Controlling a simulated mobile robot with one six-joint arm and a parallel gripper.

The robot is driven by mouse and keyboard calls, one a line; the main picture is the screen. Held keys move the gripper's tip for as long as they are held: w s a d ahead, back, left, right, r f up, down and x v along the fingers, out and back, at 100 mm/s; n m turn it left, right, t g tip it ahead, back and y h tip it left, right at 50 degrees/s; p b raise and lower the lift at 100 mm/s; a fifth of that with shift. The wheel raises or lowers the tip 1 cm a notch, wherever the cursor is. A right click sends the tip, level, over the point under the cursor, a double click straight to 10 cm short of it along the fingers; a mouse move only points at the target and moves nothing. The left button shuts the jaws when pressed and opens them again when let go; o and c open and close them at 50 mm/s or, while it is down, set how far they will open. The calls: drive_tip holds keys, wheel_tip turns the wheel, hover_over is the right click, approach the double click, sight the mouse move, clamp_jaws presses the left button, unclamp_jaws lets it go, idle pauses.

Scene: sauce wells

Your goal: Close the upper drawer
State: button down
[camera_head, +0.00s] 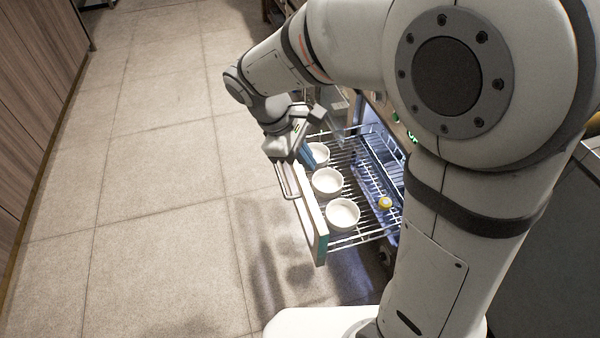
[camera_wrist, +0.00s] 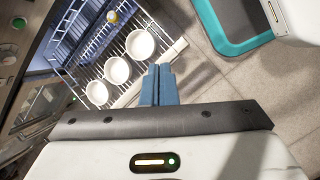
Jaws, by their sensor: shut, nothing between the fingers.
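A wire-rack drawer (camera_head: 318,235) is pulled out of the lit cabinet, with a pale front panel and a bar handle (camera_head: 287,181) on its outer side. Its pale front edge also shows in the wrist view (camera_wrist: 178,50). Three white bowls (camera_head: 343,215) stand in a row just behind the front. My gripper (camera_head: 310,157) is at the far end of the front panel. Its blue fingers (camera_wrist: 160,72) are together and empty, with their tips close to the panel; whether they touch it I cannot tell. I cannot tell whether another drawer lies below.
A small yellow-topped item (camera_head: 385,203) sits in the blue-lit rack area behind the bowls. Open tiled floor (camera_head: 160,190) lies left of the drawer. A wood-panelled cabinet front (camera_head: 35,90) stands at the far left.

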drive_tip(key=w+a+f+n+t+h+b, duration=0.2)
drive_tip(key=w+a+f+n+h+b, duration=0.15)
drive_tip(key=a+f+n+b, duration=0.8)
drive_tip(key=m+b, duration=0.3)
approach(305, 202)
wheel_tip(305, 202, down, 4)
drive_tip(key=d, duration=0.3)
drive_tip(key=shift+w+d+t+h, duration=0.25)
drive_tip(key=shift+d+t, duration=0.05)
drive_tip(key=shift+d, duration=0.25)
